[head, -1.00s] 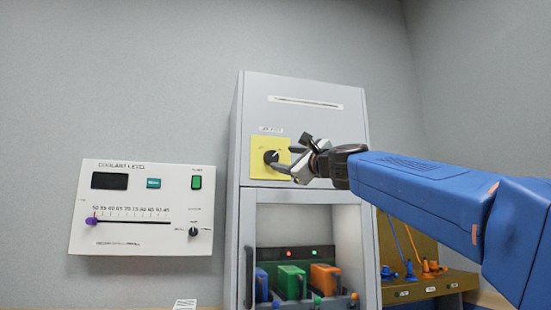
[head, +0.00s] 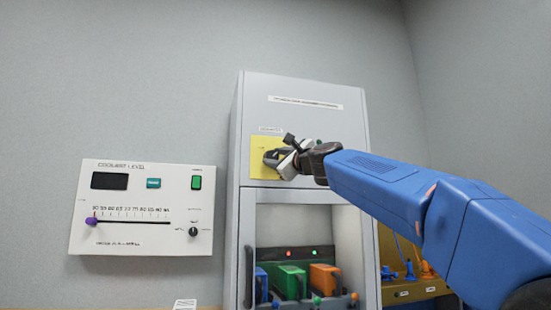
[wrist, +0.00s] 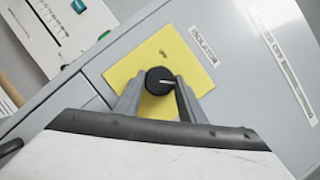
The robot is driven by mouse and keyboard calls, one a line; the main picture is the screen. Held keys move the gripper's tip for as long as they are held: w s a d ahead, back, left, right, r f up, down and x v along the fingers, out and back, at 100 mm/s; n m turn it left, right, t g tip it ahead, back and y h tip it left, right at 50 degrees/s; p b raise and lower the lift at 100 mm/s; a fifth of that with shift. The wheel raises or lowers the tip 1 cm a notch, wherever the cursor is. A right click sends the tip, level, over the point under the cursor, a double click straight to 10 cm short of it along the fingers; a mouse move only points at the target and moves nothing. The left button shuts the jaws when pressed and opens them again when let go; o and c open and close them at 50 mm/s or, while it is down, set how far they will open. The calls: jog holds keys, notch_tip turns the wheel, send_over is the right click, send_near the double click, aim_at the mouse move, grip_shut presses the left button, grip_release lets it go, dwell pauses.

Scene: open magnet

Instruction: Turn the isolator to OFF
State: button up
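The isolator is a round black knob (wrist: 159,81) with a white pointer line, on a yellow plate (wrist: 187,61) labelled ISOLATOR. In the wrist view the pointer line points to the picture's right. In the head view the yellow plate (head: 258,159) is on the upper front of the grey cabinet, and my gripper hides most of the knob. My gripper (head: 273,159) is at the plate. In the wrist view its two fingers (wrist: 159,90) stand apart, one on each side of the knob, with no clear grip on it.
A white coolant level panel (head: 140,235) is on the wall at left.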

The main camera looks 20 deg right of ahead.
jog(key=c, duration=0.4)
jog(key=n, duration=0.2)
jog(key=n+g+y, duration=0.1)
jog(key=n, duration=0.1)
jog(key=shift+d+r+g, duration=0.1)
jog(key=shift+r+g, duration=0.05)
jog(key=shift+g, duration=0.15)
jog(key=n+g, duration=0.2)
jog(key=n, duration=0.3)
jog(key=shift+r, duration=0.1)
jog(key=n, duration=0.2)
jog(key=n+g+h, duration=0.1)
jog(key=n, duration=0.1)
jog(key=shift+r+n+g, duration=0.15)
jog(key=shift+n+g, duration=0.15)
jog(key=shift+n, duration=0.1)
jog(key=shift+n+g+h, duration=0.5)
jog(key=shift+n+h, duration=0.2)
jog(key=shift+n, duration=0.9)
